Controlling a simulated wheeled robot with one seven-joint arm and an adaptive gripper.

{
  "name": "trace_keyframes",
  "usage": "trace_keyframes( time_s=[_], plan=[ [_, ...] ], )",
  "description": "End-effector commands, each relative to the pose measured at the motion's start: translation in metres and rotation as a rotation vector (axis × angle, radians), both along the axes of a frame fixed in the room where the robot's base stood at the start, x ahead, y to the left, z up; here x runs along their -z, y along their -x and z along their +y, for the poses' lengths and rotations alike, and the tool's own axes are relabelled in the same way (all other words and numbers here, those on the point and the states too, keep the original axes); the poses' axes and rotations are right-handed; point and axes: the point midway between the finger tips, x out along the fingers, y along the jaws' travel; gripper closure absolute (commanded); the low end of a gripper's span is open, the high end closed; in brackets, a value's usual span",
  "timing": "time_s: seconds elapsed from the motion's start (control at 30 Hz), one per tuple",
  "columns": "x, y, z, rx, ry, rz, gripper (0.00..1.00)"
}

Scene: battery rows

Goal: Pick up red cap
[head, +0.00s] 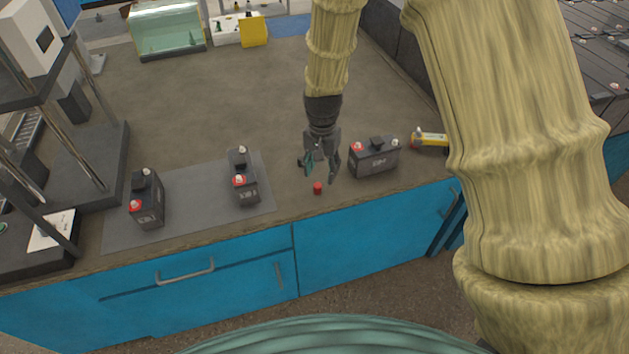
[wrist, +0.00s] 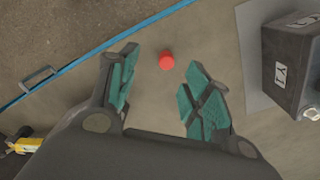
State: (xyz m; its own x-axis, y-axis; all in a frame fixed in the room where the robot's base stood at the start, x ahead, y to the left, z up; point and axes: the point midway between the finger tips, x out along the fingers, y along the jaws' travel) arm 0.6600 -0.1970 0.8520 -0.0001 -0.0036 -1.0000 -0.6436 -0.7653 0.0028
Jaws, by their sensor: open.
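A small red cap (head: 318,188) stands on the brown worktop near its front edge, between two dark batteries. In the wrist view the red cap (wrist: 166,62) lies just beyond the fingertips, roughly between their lines. My gripper (head: 322,176) is open and empty, pointing down above the worktop, close to the cap in the head view. In the wrist view its two teal-padded fingers (wrist: 158,75) are spread apart. I see no contact with the cap.
A battery (head: 374,158) stands close right of my gripper. Another battery (head: 243,178) and a third (head: 147,200) stand on a grey mat (head: 195,202) to the left. A yellow tool (head: 430,139) lies at right.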

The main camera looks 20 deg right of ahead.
Motion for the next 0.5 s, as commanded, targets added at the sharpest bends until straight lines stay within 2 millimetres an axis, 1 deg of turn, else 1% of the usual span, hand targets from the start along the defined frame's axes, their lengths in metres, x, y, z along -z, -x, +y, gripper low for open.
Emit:
trace_keyframes(
  time_s=[0.03, 0.1, 0.17, 0.27, 0.5],
  plan=[
    [-0.007, -0.005, 0.001, 0.009, -0.001, -0.002, 0.51],
    [-0.013, -0.008, 0.002, 0.020, -0.003, 0.000, 0.51],
    [-0.014, -0.009, 0.003, 0.026, -0.003, 0.001, 0.51],
    [-0.006, -0.008, 0.002, 0.029, -0.004, 0.004, 0.51],
    [0.023, -0.009, 0.002, 0.028, -0.004, 0.003, 0.51]
  ],
)
